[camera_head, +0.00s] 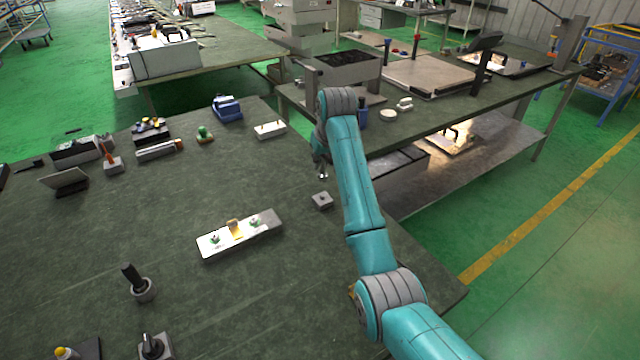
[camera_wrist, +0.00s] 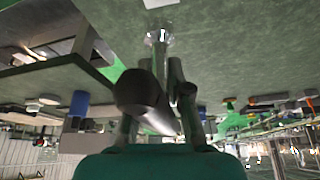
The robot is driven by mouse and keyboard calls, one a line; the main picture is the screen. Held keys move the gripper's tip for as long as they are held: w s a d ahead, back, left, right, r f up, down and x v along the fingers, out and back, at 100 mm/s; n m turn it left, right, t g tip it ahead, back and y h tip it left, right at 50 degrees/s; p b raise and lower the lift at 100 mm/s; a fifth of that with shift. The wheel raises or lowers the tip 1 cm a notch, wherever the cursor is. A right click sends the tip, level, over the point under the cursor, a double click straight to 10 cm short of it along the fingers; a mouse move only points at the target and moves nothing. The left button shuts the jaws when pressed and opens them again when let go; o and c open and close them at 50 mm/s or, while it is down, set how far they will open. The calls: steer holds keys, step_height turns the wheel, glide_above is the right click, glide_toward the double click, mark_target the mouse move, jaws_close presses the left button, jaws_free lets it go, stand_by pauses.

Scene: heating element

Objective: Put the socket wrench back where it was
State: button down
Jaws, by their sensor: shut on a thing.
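My gripper (camera_head: 320,158) hangs over the right part of the dark green table, partly hidden behind my arm. In the wrist view my gripper (camera_wrist: 158,85) is shut on the socket wrench, which has a thick black handle (camera_wrist: 140,92) and a shiny metal socket end (camera_wrist: 158,38). In the head view only the wrench's metal tip (camera_head: 323,175) shows, pointing down. A small grey block (camera_head: 322,201) lies on the table just below the tip, apart from it. Its edge also shows at the top of the wrist view (camera_wrist: 160,3).
A light plate with green parts and a brass piece (camera_head: 209,246) lies left of the block. Black-handled tools (camera_head: 138,283) stand at the front left. A white block with pins (camera_head: 270,130) and a blue item (camera_head: 227,108) are behind. Another bench (camera_head: 430,110) stands at the back right.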

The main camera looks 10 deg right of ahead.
steer(key=shift+f, duration=3.6)
steer(key=c, duration=1.1)
jaws_free()
steer(key=shift+f, duration=0.1)
steer(key=v, duration=1.2)
steer(key=shift+s, duration=0.1)
